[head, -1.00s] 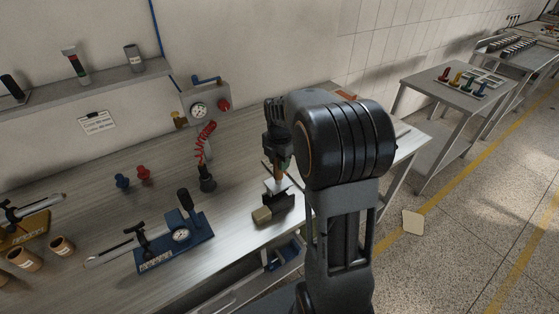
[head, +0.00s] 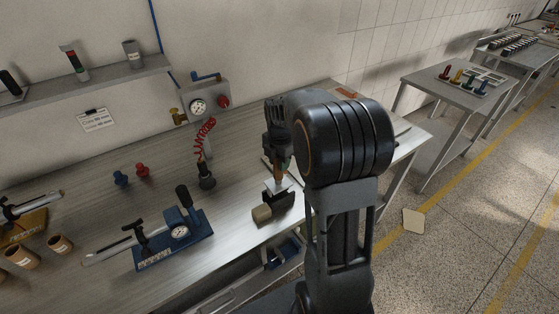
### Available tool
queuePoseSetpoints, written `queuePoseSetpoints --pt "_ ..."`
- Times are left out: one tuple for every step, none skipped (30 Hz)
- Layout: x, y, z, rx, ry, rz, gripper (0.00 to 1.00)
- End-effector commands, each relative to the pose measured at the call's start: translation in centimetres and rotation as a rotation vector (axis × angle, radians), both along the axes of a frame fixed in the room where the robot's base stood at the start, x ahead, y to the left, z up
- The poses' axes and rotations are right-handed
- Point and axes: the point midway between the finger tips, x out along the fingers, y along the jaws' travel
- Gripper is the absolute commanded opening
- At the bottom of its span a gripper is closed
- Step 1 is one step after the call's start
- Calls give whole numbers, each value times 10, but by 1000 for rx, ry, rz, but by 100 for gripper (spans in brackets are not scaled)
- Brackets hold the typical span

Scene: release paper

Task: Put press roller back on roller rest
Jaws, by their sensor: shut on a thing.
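My gripper (head: 279,158) points down above the bench's front edge, left of my big dark arm joint. It is shut on the press roller's brown handle (head: 278,173). A pale metal bracket (head: 278,186) shows below the handle. Right under it are a dark block (head: 281,204), which looks like the roller rest, and a tan rounded piece (head: 262,214) at its left end. I cannot tell whether the tan piece is part of the roller, or whether roller and rest touch. The fingertips are small and partly hidden.
A blue gauge fixture (head: 172,243) stands on the bench to the left. Behind it is a dark tool on a red coiled hose (head: 205,140). The bench between is clear.

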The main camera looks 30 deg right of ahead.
Motion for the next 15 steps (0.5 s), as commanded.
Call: queuePoseSetpoints --pt "0 0 -2 0 -1 0 0" --pt "0 0 -3 0 -1 0 0" --pt "0 0 -4 0 -1 0 0" --pt "0 0 -4 0 -1 0 0" --pt "0 0 -5 0 -1 0 0" --pt "0 0 -6 0 -1 0 0" --pt "0 0 -7 0 -1 0 0" --pt "0 0 -8 0 -1 0 0" --pt "0 0 -9 -1 -1 0 0" --pt "0 0 -9 -1 -1 0 0" --pt "0 0 -10 -1 -1 0 0" --pt "0 0 -11 -1 -1 0 0" --pt "0 0 -12 -1 -1 0 0" --pt "0 0 -13 -1 -1 0 0" --pt "0 0 -14 -1 -1 0 0"
